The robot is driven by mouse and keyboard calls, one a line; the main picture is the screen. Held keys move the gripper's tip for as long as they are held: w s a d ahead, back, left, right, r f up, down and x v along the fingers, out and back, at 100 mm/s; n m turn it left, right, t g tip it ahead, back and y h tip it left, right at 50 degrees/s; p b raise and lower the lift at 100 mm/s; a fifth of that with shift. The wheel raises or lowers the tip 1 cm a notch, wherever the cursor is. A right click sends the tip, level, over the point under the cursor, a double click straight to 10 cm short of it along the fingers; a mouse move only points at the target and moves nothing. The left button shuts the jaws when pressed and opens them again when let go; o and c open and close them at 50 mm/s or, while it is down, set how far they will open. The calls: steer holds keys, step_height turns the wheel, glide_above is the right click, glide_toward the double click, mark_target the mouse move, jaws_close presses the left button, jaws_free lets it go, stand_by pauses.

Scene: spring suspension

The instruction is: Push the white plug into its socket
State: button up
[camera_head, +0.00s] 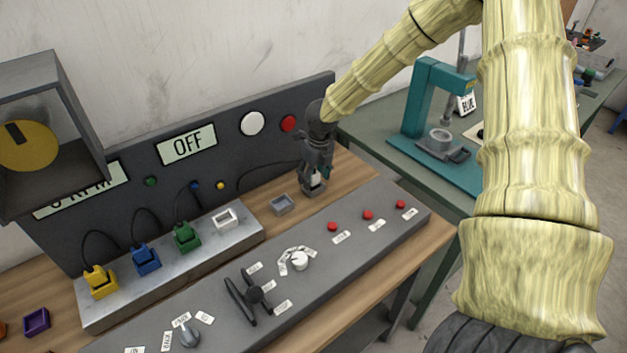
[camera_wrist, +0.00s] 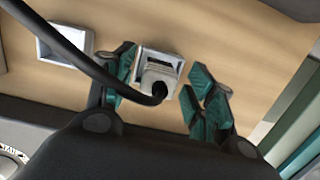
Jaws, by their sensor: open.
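The white plug (camera_wrist: 156,78) stands in a grey holder (camera_wrist: 172,58) on the wooden bench, with a black cable running from it. It also shows, small and mostly covered, in the head view (camera_head: 314,181). My gripper (camera_wrist: 163,76) is open, with one teal-padded finger on each side of the plug. A gap shows on the right side; on the left I cannot tell if the finger touches. A white socket (camera_head: 226,217) sits empty at the right end of the metal block, beside the green plug (camera_head: 186,237).
An empty grey holder (camera_head: 282,204) stands left of my gripper. Blue (camera_head: 146,258) and yellow (camera_head: 100,281) plugs sit farther left on the metal block (camera_head: 245,237). The control panel (camera_head: 320,250) with knobs and red buttons lies in front. The upright board (camera_head: 225,140) reads OFF.

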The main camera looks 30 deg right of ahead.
steer(key=c, duration=1.1)
steer(key=shift+r, duration=0.1)
